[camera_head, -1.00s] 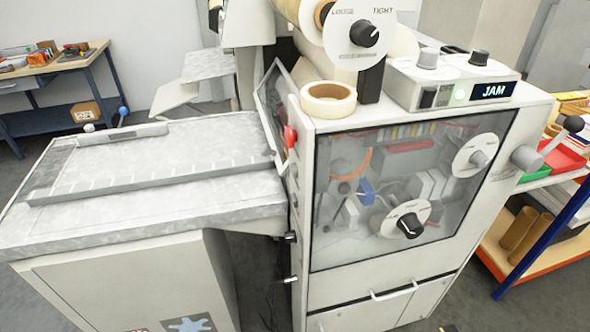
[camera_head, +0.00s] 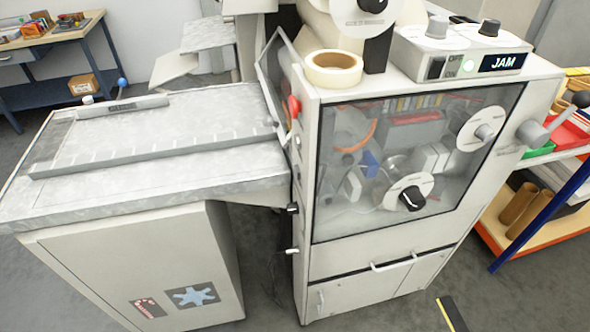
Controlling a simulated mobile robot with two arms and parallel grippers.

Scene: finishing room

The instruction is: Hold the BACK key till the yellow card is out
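A pale laminating-type machine (camera_head: 385,258) stands ahead with a clear front window. Its small display (camera_head: 503,62) on the control box reads JAM, and a green light glows beside it. A switch (camera_head: 437,68) sits left of the light. Behind the window are dials, an orange-red curved part and a blue part (camera_head: 370,163). I cannot pick out a key marked BACK, and I see no yellow card. Neither of my grippers is in view.
A grey feed table (camera_head: 150,160) joins the machine's left side. A tape roll (camera_head: 333,68) lies on top of the machine. A red knob (camera_head: 294,107) is on its left edge. A shelf rack (camera_head: 540,205) stands close on the right. Grey floor is open in front.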

